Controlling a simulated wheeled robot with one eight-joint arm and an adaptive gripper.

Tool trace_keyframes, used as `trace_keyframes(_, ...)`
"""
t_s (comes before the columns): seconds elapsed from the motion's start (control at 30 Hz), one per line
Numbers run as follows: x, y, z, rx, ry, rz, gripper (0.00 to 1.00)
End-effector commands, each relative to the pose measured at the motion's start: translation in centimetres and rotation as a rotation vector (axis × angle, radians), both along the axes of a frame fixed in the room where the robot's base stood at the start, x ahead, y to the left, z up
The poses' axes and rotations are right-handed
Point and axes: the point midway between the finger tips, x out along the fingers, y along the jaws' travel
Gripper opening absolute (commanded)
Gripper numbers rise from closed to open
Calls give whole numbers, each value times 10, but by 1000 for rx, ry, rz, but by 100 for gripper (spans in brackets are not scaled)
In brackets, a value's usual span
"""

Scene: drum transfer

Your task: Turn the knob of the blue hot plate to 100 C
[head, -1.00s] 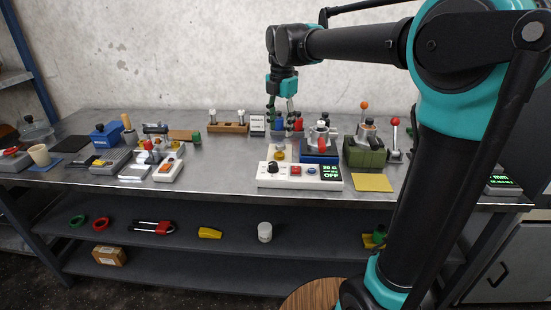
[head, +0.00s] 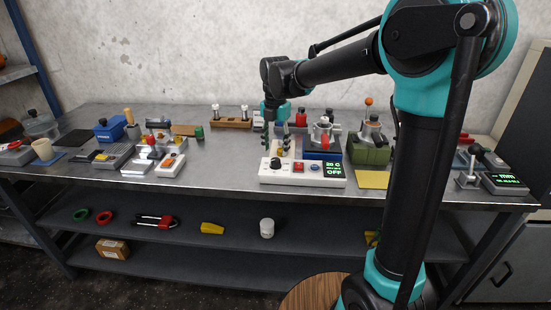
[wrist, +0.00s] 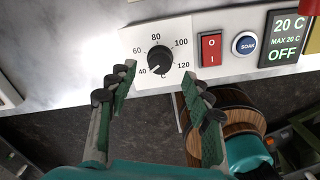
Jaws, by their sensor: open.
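The white control panel (head: 303,181) stands at the table's front edge, with the blue hot plate body (head: 322,156) behind it. Its black knob (head: 275,162) also shows in the wrist view (wrist: 160,60), on a white dial marked 40 to 120. A pale mark on the knob appears to face the 40 side. The display (wrist: 285,38) reads 20 C, MAX 20 C and OFF. My gripper (head: 275,138) is open and empty above the panel's left end. In the wrist view its fingertips (wrist: 158,88) are apart, either side of the knob and a little short of it in the picture.
A red rocker switch (wrist: 211,49) and a blue SOAK button (wrist: 245,44) sit right of the dial. A green device (head: 368,151) stands to the right, with a yellow pad (head: 372,180) in front. Left of the panel the tabletop (head: 222,165) is clear.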

Motion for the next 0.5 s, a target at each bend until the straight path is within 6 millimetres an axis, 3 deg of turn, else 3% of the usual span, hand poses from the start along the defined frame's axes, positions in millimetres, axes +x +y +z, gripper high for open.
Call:
trace_keyframes(0.2, 0, 0, -34, 0, 0, 0, 50)
trace_keyframes(0.5, 0, 0, -49, 0, 0, 0, 50)
